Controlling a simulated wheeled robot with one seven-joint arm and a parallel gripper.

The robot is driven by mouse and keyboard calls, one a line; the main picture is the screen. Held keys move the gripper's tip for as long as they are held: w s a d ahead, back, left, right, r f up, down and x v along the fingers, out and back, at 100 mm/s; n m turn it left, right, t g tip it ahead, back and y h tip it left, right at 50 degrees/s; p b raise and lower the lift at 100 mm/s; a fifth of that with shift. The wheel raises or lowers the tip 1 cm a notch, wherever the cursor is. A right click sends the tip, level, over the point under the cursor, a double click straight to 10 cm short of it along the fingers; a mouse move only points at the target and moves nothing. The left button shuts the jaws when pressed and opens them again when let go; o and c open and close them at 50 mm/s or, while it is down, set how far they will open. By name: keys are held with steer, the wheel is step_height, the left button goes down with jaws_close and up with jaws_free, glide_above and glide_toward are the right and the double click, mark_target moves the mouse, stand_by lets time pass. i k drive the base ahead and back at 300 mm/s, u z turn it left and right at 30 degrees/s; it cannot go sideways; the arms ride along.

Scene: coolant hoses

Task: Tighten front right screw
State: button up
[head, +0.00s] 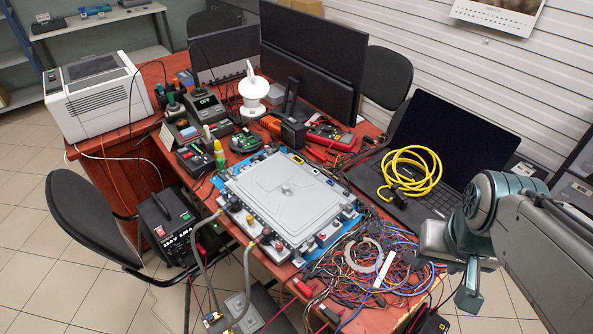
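A grey metal case (262,189) with a raised lid lies flat on the table, on a blue mat (348,222). Fittings and connectors line its near edge. Two grey hoses run from that edge down towards the floor, one at the left (196,245) and one nearer the middle (246,275). The screws are too small to tell apart, and I cannot make out the front right one. My gripper (469,290) hangs at the right, over the table's near right side, apart from the case. It points down, and its opening cannot be made out.
A tangle of coloured wires (385,255) covers the table between the case and my gripper. A laptop (470,135) with a yellow cable coil (412,170) stands behind it. Monitors (313,50) and tools crowd the back. A black chair (85,215) stands at the left.

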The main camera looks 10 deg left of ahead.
mark_target(309, 240)
steer(key=z, duration=0.05)
steer(key=k, duration=0.5)
steer(key=z, duration=1.9)
steer(key=k, duration=0.5)
steer(key=u, duration=1.25)
steer(key=i, duration=0.5)
